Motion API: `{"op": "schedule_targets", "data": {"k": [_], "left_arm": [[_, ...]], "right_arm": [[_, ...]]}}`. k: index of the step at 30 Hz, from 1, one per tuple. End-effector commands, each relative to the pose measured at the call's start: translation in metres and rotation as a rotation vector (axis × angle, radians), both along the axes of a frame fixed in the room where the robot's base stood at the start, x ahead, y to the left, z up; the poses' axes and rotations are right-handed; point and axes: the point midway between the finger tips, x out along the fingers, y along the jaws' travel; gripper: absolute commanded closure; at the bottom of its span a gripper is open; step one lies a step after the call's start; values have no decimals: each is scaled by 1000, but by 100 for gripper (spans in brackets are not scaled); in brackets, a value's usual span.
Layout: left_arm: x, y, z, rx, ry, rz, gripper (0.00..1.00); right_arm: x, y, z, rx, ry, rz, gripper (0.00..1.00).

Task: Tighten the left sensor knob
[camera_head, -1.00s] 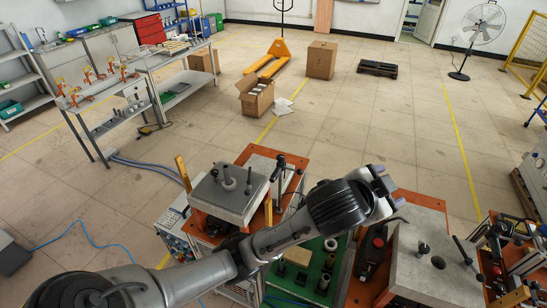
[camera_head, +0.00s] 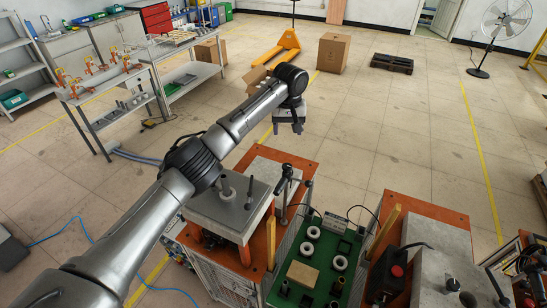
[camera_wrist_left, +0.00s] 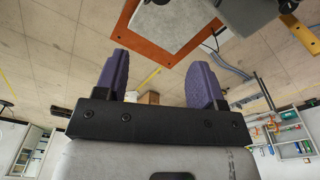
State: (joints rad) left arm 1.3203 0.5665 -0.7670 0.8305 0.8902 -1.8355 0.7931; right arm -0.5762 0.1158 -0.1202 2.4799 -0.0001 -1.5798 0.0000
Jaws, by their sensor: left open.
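The left heater station has a grey plate (camera_head: 225,205) on an orange base (camera_head: 262,255). A black sensor knob or handle (camera_head: 284,178) stands on a post at the plate's right side; it is too small to tell how tight it is. My left gripper (camera_head: 289,130) is beyond the station, above the knob in the picture, pointing down and apart from it. In the left wrist view the purple fingers of my left gripper (camera_wrist_left: 160,70) are spread with nothing between them. The grey plate (camera_wrist_left: 172,22) shows past them at the top. My right gripper is in neither view.
A green tray (camera_head: 318,245) with white rings and a tan block lies right of the left station. A second station with a grey plate (camera_head: 425,268) stands further right. The floor behind is mostly clear, with a cardboard box (camera_head: 333,53) and pallet (camera_head: 391,64).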

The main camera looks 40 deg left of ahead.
Motion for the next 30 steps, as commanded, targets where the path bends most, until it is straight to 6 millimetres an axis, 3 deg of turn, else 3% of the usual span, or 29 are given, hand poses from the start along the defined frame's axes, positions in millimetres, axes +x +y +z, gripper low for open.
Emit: {"op": "schedule_targets", "data": {"k": [7,14,20,30], "left_arm": [[-8,-9,0,-52,43,250,37],[-8,-9,-6,-52,44,349,37],[-9,-9,-34,-51,46,352,37],[-8,-9,-96,-51,45,350,37]], "right_arm": [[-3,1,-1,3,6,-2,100],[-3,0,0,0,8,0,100],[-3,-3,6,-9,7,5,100],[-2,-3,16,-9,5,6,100]]}}
